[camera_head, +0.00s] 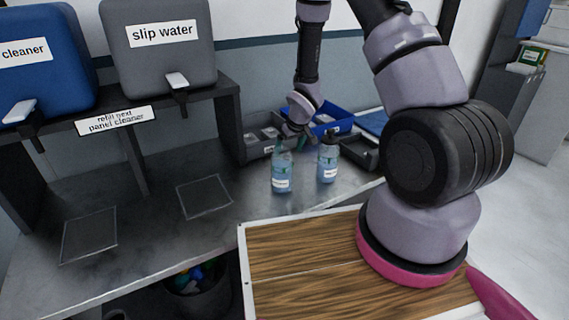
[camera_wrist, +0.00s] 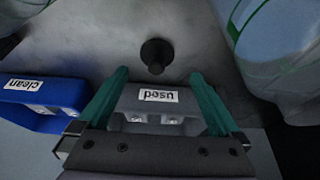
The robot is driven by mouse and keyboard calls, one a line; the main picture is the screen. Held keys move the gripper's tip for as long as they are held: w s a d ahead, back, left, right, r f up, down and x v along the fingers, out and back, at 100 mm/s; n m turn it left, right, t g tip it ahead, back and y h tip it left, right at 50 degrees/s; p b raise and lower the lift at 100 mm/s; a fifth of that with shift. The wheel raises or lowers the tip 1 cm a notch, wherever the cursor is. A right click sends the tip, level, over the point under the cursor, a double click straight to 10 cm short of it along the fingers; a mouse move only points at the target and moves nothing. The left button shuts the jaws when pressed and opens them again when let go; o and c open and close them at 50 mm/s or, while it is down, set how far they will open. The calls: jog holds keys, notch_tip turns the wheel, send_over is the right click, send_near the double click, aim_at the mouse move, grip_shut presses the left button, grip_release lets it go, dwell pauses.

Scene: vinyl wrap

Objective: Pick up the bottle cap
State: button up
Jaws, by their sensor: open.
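A small black piece, which looks like the bottle cap (camera_wrist: 155,55), sits on the grey bench with a round base and a short stem. In the wrist view it lies just beyond my fingertips, roughly centred between them. My gripper (camera_wrist: 159,74) is open, with its two teal fingers apart and nothing held between them. In the head view my gripper (camera_head: 285,141) is over the back of the bench, close above or behind the left bottle (camera_head: 282,178). I cannot make out the cap in the head view.
A second bottle (camera_head: 327,165) stands to the right; clear bottle shapes (camera_wrist: 285,50) fill the wrist view's upper right. A grey "used" bin (camera_wrist: 158,108) and a blue "clean" bin (camera_wrist: 45,92) are close by. The bench's left part is mostly clear.

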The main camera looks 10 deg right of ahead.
jog(key=x, duration=0.5)
jog(key=shift+d+f, duration=0.3)
jog(key=shift+f, duration=0.1)
jog(key=c, duration=1.3)
jog(key=shift+r, duration=0.15)
